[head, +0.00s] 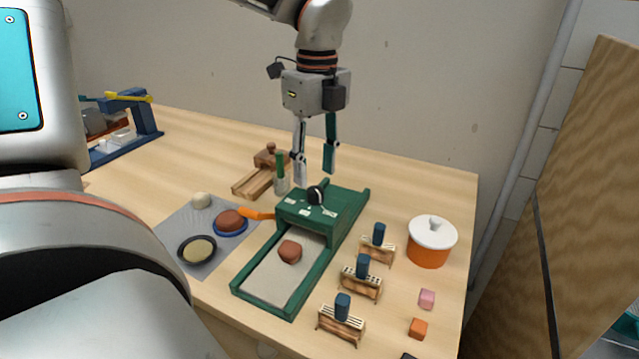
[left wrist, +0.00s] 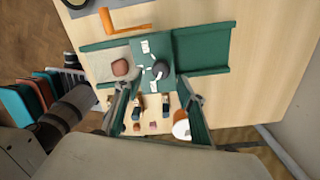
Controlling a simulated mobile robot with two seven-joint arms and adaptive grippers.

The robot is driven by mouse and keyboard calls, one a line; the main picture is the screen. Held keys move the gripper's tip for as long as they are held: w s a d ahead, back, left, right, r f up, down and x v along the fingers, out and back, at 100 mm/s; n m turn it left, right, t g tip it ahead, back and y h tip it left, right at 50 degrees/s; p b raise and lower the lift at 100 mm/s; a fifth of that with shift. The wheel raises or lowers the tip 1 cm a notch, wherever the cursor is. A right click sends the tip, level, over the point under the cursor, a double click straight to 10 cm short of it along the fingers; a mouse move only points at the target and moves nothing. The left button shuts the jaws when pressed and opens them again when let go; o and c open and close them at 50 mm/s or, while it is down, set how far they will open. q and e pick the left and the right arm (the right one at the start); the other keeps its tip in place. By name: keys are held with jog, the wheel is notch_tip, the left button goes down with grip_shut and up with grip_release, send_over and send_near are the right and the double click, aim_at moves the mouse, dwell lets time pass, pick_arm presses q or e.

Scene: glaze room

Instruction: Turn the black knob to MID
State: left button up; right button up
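The black knob (head: 315,195) sits on top of the green housing (head: 330,206) of a slab roller. It has a white mark, and small pale labels stand around it, too small to read. I cannot tell which label the mark points to. In the left wrist view the knob (left wrist: 161,69) is near the middle, with the labels to its left. My left gripper (head: 315,174) is open, pointing down, its fingers apart just above the knob. In the left wrist view the open fingers (left wrist: 158,80) reach towards it from below. Contact is not clear. My right gripper is not in view.
A reddish lump (head: 290,251) lies on the roller's bed. An orange handle (head: 256,213) sticks out left. Wooden stands with blue tools (head: 361,279) and an orange pot with a white lid (head: 430,252) are at right. A grey mat (head: 205,260) holds dishes.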

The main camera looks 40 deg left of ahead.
aim_at(316, 190)
pick_arm(q)
jog(key=shift+f, duration=2.35)
jog(key=c, duration=1.1)
